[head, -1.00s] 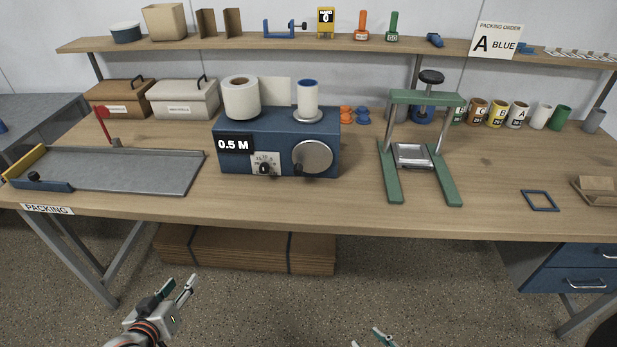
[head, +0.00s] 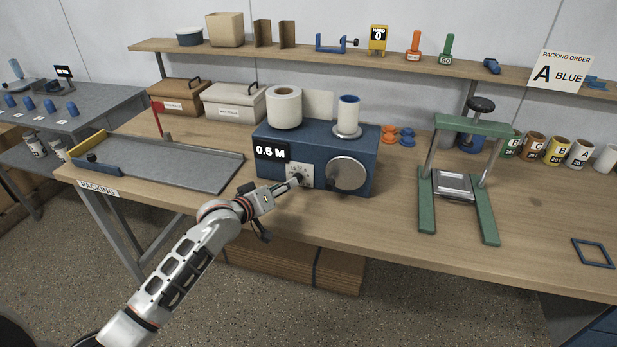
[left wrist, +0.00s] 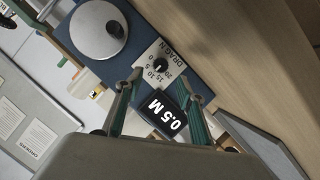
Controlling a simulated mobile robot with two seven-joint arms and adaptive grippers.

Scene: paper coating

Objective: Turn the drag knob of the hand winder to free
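The hand winder (head: 330,137) is a blue box on the bench with a "0.5 M" display, a white roll and a narrower blue-and-white roll on top. Its drag knob (left wrist: 158,68) is small and dark, on a pale dial plate marked "DRAG N" with numbers. I cannot tell which mark the knob points to. My left gripper (head: 293,184) is at the front of the winder by the dial. In the left wrist view its two fingers (left wrist: 163,77) are apart, with the knob showing between their tips; contact is not visible. My right gripper is out of view.
A large silver disc (head: 347,174) is on the winder's front, right of the dial. A grey tray (head: 190,164) lies left, and a green press frame (head: 427,200) stands right. The bench front between winder and press is clear.

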